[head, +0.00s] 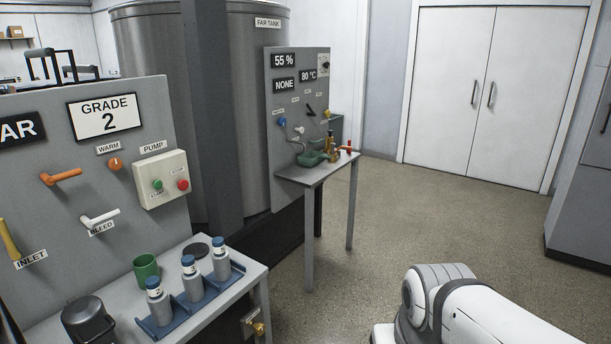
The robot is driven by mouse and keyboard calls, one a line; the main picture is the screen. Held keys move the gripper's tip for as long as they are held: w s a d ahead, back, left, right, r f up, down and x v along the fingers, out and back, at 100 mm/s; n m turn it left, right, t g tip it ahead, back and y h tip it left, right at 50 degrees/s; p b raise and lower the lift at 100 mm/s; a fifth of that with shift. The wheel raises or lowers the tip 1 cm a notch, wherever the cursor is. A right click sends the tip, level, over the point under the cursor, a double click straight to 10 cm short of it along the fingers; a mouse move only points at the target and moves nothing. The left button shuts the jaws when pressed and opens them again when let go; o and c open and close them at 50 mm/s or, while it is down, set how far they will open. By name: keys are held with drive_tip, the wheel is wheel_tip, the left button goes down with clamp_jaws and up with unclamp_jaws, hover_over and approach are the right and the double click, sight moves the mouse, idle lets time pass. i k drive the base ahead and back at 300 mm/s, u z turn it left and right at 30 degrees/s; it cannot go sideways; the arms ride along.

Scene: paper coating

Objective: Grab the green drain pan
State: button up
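A green pan-like object (311,160), likely the drain pan, sits on the small grey table in front of the far tank panel. It is small in the head view, and a brass fitting (332,149) with a red part stands next to it at the right. A green cup (146,267) stands on the near bench at the lower left. My gripper is not in view; only a white part of my arm shows at the bottom right.
The near bench holds a blue rack (158,329) with several blue-capped bottles and a dark lidded pot (88,320). A dark grey post (212,110) stands between the near panel (55,180) and the far panel (283,90). The floor (440,215) towards the double doors is clear.

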sight(311, 158)
drive_tip(key=i, duration=3.95)
drive_tip(key=z, duration=0.5)
